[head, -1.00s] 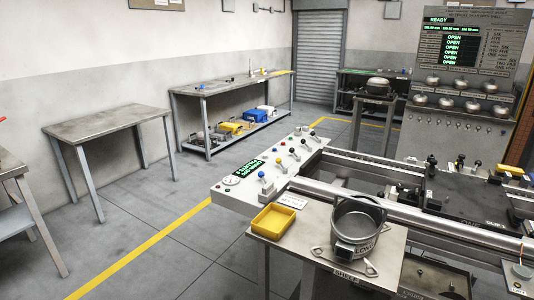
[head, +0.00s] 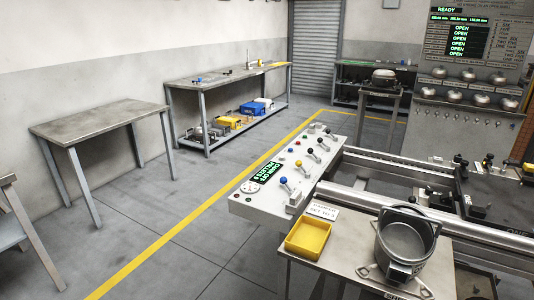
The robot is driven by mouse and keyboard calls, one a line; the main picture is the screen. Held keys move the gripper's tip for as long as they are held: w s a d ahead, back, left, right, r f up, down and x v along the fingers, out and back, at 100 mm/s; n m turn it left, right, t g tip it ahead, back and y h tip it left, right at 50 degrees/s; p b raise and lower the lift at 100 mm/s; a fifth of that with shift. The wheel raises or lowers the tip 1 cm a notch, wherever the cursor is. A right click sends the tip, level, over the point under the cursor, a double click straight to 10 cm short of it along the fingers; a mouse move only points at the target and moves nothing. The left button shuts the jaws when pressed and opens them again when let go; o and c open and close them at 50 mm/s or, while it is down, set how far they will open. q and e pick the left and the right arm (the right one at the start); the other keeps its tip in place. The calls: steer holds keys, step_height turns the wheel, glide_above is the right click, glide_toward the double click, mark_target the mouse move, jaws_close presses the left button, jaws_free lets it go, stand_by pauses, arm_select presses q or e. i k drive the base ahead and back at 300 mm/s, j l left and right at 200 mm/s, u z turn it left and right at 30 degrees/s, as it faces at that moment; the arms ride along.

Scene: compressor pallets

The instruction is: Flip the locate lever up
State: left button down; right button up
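A sloped grey control panel (head: 262,203) stands right of centre in the head view. I cannot read which lever is the locate lever. A green-lit display (head: 268,172) and a round gauge (head: 250,187) are at the near end. Neither of my grippers is in view.
A shelf table (head: 345,262) with a yellow tray (head: 309,238) and a grey pot (head: 404,245) stands in front of the panel. Conveyor rails (head: 440,222) run to the right. Open floor lies to the left, with a yellow line (head: 190,222) and an empty table (head: 100,117).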

mark_target(299, 164)
steer(key=i+j+u, duration=0.2)
steer(key=u, duration=0.25)
steer(key=i+j+u, duration=0.25)
steer(key=u, duration=0.15)
steer(key=i+j+u, duration=0.2)
steer(key=i, duration=0.3)
steer(key=i+j+u, duration=0.15)
steer(key=i, duration=0.35)
steer(key=i+j+z, duration=0.1)
steer(key=i+z, duration=0.25)
steer(key=z, duration=0.15)
steer(key=i+j+z, duration=0.2)
steer(key=i+z, duration=0.4)
steer(key=z, duration=0.3)
steer(key=i+j+z, duration=0.1)
steer(key=z, duration=0.3)
steer(key=i+j+z, duration=0.1)
steer(key=z, duration=0.35)
steer(key=i+j+z, duration=0.1)
steer(key=j+z, duration=0.15)
steer(key=z, duration=0.15)
steer(key=j+z, duration=0.2)
steer(key=z, duration=0.25)
steer(key=i+j+z, duration=0.15)
steer(key=j+z, duration=0.15)
steer(key=z, duration=0.15)
steer(key=j+z, duration=0.4)
steer(key=i+j+z, duration=0.1)
steer(key=j+z, duration=0.35)
